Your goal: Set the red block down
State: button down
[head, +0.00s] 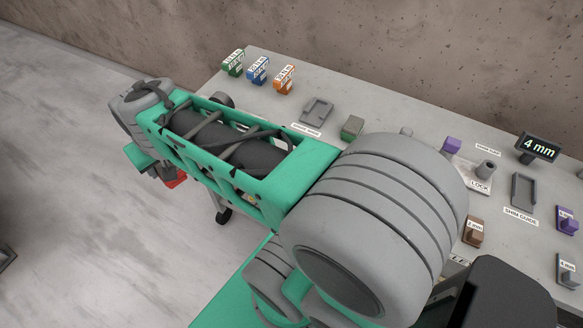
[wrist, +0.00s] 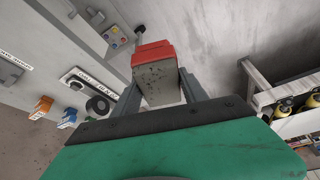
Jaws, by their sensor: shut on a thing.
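The red block (wrist: 153,53) is red at its far end, with a speckled grey-brown face towards the wrist camera. My gripper (wrist: 160,84) is shut on it, one finger on each side. In the head view only a small red part of the block (head: 177,181) shows below my wrist; the rest is hidden by my arm. There the held block appears off the left edge of the stone slab (head: 330,78), with floor behind it. I cannot tell its height.
Green (head: 233,62), blue (head: 258,70) and orange (head: 284,79) labelled blocks stand at the slab's back left. A grey tray (head: 317,111) and a green-grey block (head: 352,127) are nearer. A 4 mm display (head: 538,147) stands right. The wrist view shows shelving (wrist: 283,98) at right.

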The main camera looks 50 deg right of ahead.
jog(key=s+d+f+m+g+h+b, duration=0.1)
jog(key=s+d+f+m+h+b, duration=0.15)
jog(key=d+m, duration=0.7)
jog(key=s+d+f+m+g+b, duration=0.2)
jog(key=s+d+m+g+b, duration=0.5)
jog(key=s+d+m, duration=0.85)
jog(key=s+d+f+m, duration=0.1)
jog(key=s+d+f, duration=0.1)
jog(key=d+f, duration=0.1)
jog(key=s+d+f+m, duration=0.1)
jog(key=s+d+f, duration=0.1)
jog(key=d+f, duration=0.1)
jog(key=s+d+f+m, duration=0.1)
jog(key=s+d+f, duration=0.1)
jog(key=d+f, duration=0.1)
jog(key=shift+s+d+f+g+y, duration=0.2)
jog(key=shift+d+f+g+y, duration=0.15)
jog(key=shift+d, duration=0.15)
notch_tip(320, 180, down, 3)
jog(key=shift+d+r, duration=0.1)
jog(key=shift+f, duration=0.35)
jog(key=c, duration=0.6)
grip_release()
